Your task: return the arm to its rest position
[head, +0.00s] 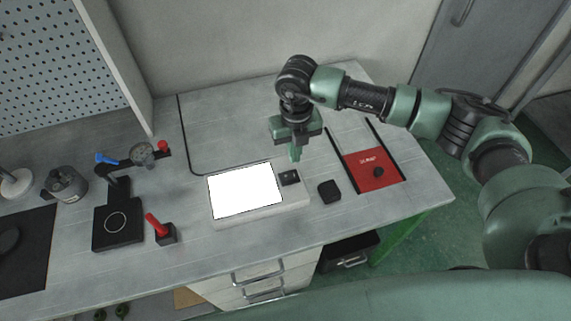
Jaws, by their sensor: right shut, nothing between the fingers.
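My right arm comes in from the right, and its green gripper (296,154) points down over the back right part of the white-topped box (262,212). The gripper is shut and empty. Its tips are close to the small dark block (289,178) on that box; I cannot tell whether they touch. My left gripper is not in view.
A gauge stand (118,224), a red-handled switch (165,236) and a grey cylinder (66,184) stand left. The front right bench is clear.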

